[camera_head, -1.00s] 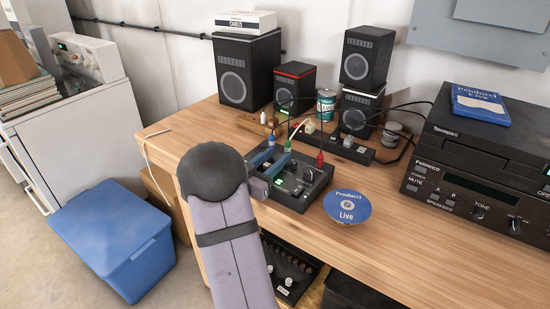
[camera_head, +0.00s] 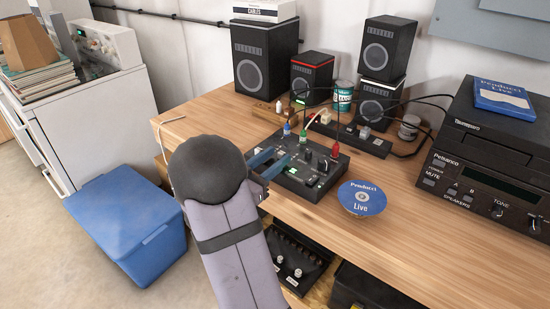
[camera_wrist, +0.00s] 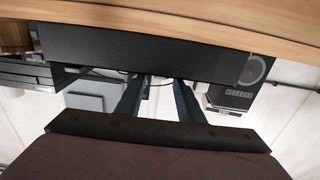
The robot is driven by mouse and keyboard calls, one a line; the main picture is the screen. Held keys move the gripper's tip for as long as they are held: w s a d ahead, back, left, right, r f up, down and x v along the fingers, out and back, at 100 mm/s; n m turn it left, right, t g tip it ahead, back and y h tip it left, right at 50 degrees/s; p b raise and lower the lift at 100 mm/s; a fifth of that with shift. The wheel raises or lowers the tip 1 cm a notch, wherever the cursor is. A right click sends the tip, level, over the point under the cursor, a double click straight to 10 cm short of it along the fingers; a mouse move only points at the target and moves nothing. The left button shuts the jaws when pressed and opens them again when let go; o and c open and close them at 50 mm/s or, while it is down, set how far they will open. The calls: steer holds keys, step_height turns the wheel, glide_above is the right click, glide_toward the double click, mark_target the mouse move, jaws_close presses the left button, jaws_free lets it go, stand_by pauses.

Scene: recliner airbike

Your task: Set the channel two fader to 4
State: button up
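The black mixer (camera_head: 327,177) sits on the wooden desk, with knobs, small sliders, a green-lit patch and coloured cable plugs on top. Which slider is the channel two fader I cannot tell; it is too small and partly hidden by my gripper. My gripper (camera_head: 281,154) has two blue fingers held apart over the left part of the mixer's top. Nothing shows between them. In the wrist view, which looks upside down, the fingers of my gripper (camera_wrist: 161,82) stand apart and reach to a dark box face (camera_wrist: 150,50), apparently the mixer's front side. Contact cannot be told.
A round blue and white disc (camera_head: 362,197) lies right of the mixer. Several speakers (camera_head: 264,65) and a can (camera_head: 342,95) stand behind it. A black stereo (camera_head: 470,165) is at the right. Cables rise from the mixer. A blue bin (camera_head: 125,220) stands on the floor.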

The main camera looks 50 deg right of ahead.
mark_target(280, 154)
steer(key=a+p, duration=0.1)
steer(key=a, duration=0.3)
steer(key=shift+d+p, duration=0.7)
steer(key=shift+d, duration=3.05)
steer(key=shift+c, duration=0.3)
jaws_close()
steer(key=shift+d, duration=0.1)
